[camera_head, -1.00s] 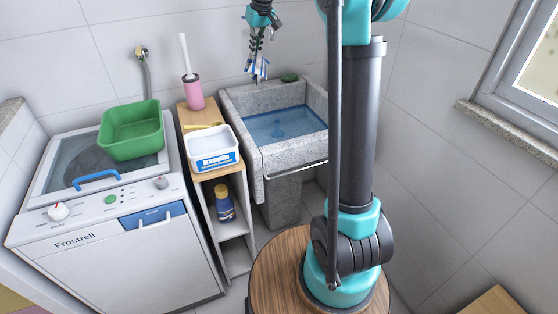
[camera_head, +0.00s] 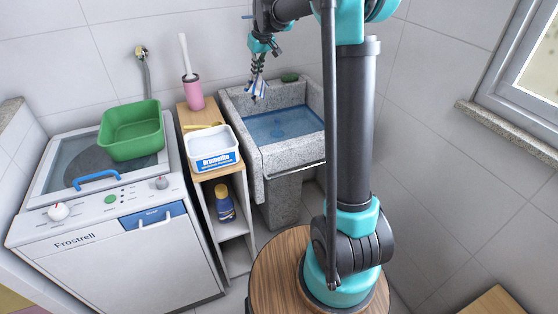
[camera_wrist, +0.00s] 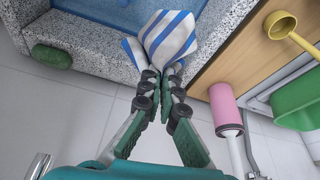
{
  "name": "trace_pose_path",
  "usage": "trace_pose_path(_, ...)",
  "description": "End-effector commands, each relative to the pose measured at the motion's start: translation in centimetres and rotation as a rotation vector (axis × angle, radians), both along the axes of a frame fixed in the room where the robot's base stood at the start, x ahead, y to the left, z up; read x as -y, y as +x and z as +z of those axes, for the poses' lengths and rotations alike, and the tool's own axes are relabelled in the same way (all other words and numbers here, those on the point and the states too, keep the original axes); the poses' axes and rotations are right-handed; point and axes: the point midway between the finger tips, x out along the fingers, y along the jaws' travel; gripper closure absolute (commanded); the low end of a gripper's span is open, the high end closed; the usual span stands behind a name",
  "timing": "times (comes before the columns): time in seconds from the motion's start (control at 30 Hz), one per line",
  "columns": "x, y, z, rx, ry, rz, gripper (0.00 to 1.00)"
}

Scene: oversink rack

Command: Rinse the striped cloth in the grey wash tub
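The blue-and-white striped cloth (camera_wrist: 172,40) hangs bunched from my gripper (camera_wrist: 163,75), whose two fingers are closed on one end of it. In the head view, my gripper (camera_head: 258,78) and the small cloth (camera_head: 258,90) show over the back left part of the grey wash tub (camera_head: 290,154). The tub is speckled stone with blue water (camera_head: 285,126) in it. In the wrist view, the cloth overlaps the tub's rim (camera_wrist: 85,38) and part of the water. The cloth appears above the water, but I cannot tell its exact height.
A green sponge or soap (camera_head: 290,77) lies on the tub's back rim. A green basin (camera_head: 131,131) sits on the washing machine (camera_head: 115,240).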

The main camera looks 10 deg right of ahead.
Motion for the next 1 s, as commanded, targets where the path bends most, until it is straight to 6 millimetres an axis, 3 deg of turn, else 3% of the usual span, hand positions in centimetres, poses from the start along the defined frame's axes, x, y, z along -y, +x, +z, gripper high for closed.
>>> trace_pose_path(1.0,0.0,0.0,-9.2,0.0,0.0,0.0,1.0)
